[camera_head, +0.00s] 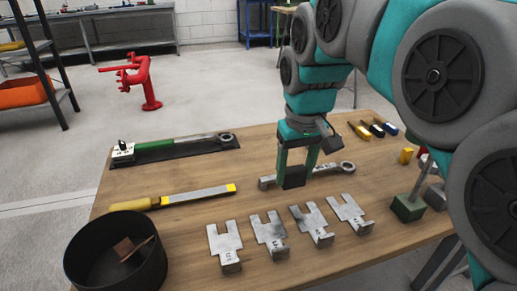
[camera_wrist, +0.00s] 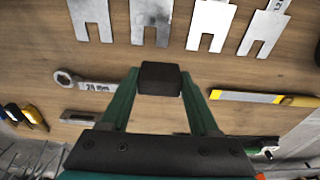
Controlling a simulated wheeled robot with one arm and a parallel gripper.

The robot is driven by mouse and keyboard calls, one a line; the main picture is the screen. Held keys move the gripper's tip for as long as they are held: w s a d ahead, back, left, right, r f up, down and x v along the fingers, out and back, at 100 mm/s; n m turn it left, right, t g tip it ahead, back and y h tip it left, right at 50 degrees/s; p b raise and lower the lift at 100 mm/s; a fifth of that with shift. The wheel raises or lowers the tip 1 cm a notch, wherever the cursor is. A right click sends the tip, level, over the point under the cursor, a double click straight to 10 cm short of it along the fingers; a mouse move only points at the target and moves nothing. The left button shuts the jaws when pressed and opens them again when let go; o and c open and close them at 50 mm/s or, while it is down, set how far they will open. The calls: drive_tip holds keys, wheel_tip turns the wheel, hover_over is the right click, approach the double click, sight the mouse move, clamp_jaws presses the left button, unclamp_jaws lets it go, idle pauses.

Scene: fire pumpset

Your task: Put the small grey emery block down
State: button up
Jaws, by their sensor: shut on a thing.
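The small emery block, dark grey, is held between the two green fingers of my gripper (camera_head: 296,168). In the head view the block (camera_head: 294,178) shows at the fingertips over the middle of the wooden table (camera_head: 260,220), in front of part of a spanner (camera_head: 330,171). In the wrist view my gripper (camera_wrist: 160,88) is shut on the block (camera_wrist: 160,78), with a finger on each side. The block looks level. Whether its underside touches the table or spanner cannot be told.
Several slotted metal plates (camera_head: 269,236) lie along the front. A yellow-handled file (camera_head: 195,196) lies left, with a round black bin (camera_head: 115,252) at the corner. A large wrench (camera_head: 185,143) lies on a dark mat behind. Bare wood lies between file and mat.

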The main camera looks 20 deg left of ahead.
drive_tip(key=w+a, duration=0.3)
drive_tip(key=a, duration=0.1)
drive_tip(key=w+a+f+p, duration=0.1)
drive_tip(key=w+a, duration=0.3)
drive_tip(key=w+a+p, duration=0.1)
drive_tip(key=w+a, duration=0.2)
drive_tip(key=a, duration=0.1)
drive_tip(key=shift+w+a+f, duration=0.2)
drive_tip(key=shift+w+a, duration=0.05)
drive_tip(key=shift+w, duration=0.15)
drive_tip(key=shift+f, duration=1.75)
drive_tip(key=shift+f, duration=0.1)
drive_tip(key=o, duration=1.2)
wheel_tip(320, 180, up, 12)
drive_tip(key=s, duration=0.1)
drive_tip(key=shift+d, duration=0.35)
drive_tip(key=shift+s, duration=0.15)
